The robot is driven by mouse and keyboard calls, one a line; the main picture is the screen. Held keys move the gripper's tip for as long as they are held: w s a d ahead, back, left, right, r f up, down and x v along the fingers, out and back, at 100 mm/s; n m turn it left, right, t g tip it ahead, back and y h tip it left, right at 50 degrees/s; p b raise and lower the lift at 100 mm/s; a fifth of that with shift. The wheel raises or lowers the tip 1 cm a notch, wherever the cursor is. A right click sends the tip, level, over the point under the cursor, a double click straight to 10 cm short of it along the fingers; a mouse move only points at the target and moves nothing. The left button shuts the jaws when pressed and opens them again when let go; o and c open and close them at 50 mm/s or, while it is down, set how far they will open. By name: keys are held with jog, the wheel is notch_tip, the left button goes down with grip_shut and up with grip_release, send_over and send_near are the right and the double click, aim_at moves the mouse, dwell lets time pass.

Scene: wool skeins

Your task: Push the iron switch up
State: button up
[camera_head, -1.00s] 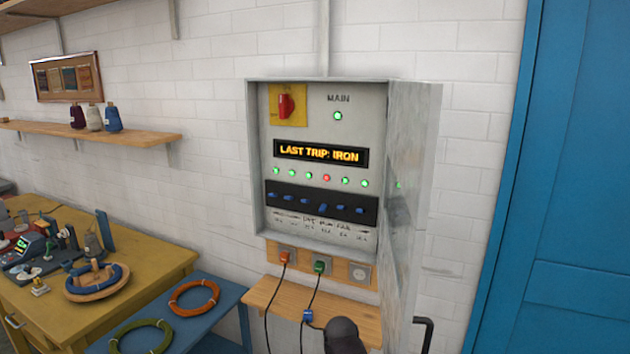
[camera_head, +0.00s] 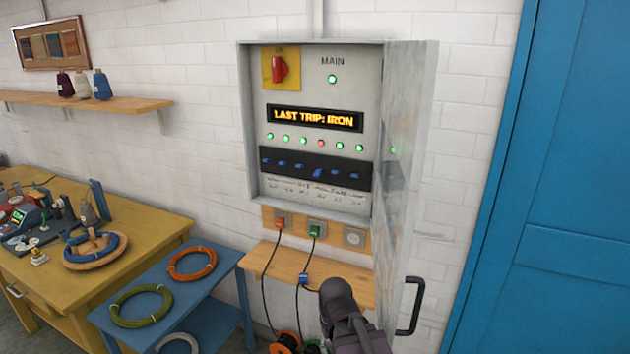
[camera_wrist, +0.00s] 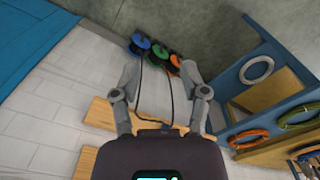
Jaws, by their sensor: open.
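The grey breaker box (camera_head: 249,130) hangs open on the white wall in the head view. Its display (camera_head: 314,118) reads "LAST TRIP: IRON". A row of blue switches sits on a black strip (camera_head: 290,175) below the indicator lights. The fourth light (camera_head: 320,143) is red and the others are green. The switch under it (camera_head: 318,173), taken as the iron switch, sits differently from its neighbours. My gripper (camera_wrist: 160,82) is open and empty in the wrist view, pointing toward the wall foot and floor. The box is not in that view.
The box door (camera_head: 405,150) stands open on the right. Below the box is a wooden shelf (camera_head: 345,285) with plugged cables above it. A blue table (camera_head: 215,270) with wool rings stands left. Spools (camera_wrist: 160,55) lie on the floor. A blue door (camera_head: 570,200) is at right.

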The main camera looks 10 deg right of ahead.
jog(key=shift+w+d, duration=0.15)
jog(key=shift+w, duration=0.15)
jog(key=c, duration=0.3)
jog(key=w+d+n+h, duration=0.1)
jog(key=w, duration=0.2)
jog(key=w+d+r+n+t+h, duration=0.1)
jog(key=w+n, duration=0.1)
jog(key=w, duration=0.1)
jog(key=w+d+r+n+t+h, duration=0.1)
jog(key=w+d+n, duration=0.1)
jog(key=w, duration=0.1)
jog(key=shift+h, duration=0.4)
grip_shut()
jog(key=w+r+n+t+h, duration=0.25)
jog(key=w+r+n, duration=0.2)
jog(key=w, duration=0.25)
jog(key=w+d+r+n+t+h+p, duration=0.1)
jog(key=w+r+n+t+h, duration=0.15)
jog(key=w+n, duration=0.35)
jog(key=w+r+n+t+h, duration=0.25)
jog(key=w+r, duration=0.25)
jog(key=w, duration=0.3)
jog(key=w+a+r+n+t, duration=0.5)
jog(key=w+n, duration=0.3)
jog(key=n, duration=0.2)
jog(key=shift+w+a+r+n+y+p, duration=0.25)
jog(key=shift+r+n+y, duration=0.2)
jog(key=shift+r, duration=0.25)
jog(key=shift+d, duration=0.1)
